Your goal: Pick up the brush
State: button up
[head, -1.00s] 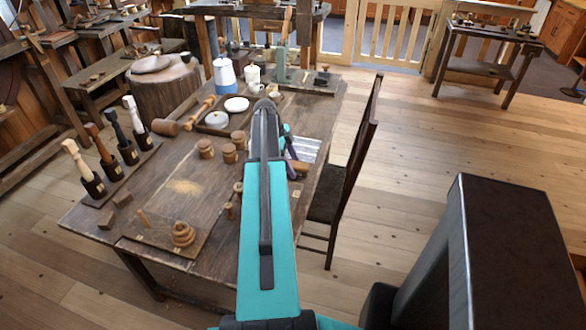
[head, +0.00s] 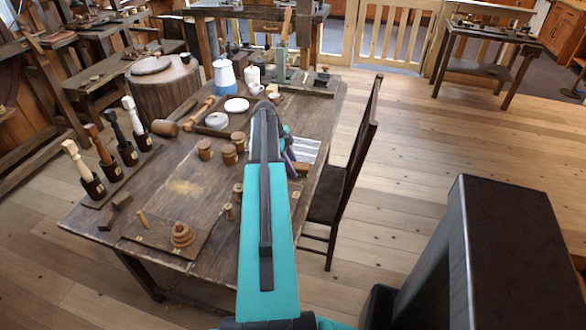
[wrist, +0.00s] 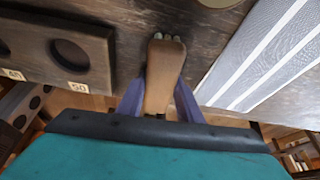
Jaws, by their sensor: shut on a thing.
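The brush (wrist: 164,72), a brown wooden piece with a rounded body, is between the purple fingers of my gripper (wrist: 160,98) in the wrist view. The fingers are shut on it, one at each side. Its far end shows small pale tips over the dark table top. In the head view a bit of brown wood, likely the brush (head: 299,169), shows at the table's right edge beside my arm. My arm hides most of the gripper there. I cannot tell whether the brush touches the table.
A striped cloth (wrist: 262,55) lies right of the brush, and a wooden board with round holes (wrist: 55,45) is at left. The workbench (head: 150,215) also holds turned pots, a spool stack (head: 181,235) and a tool rack (head: 118,172). A chair (head: 352,165) stands close at right.

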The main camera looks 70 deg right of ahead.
jog(key=shift+r, duration=0.1)
jog(key=shift+r+b, duration=0.8)
jog(key=shift+r, duration=4.4)
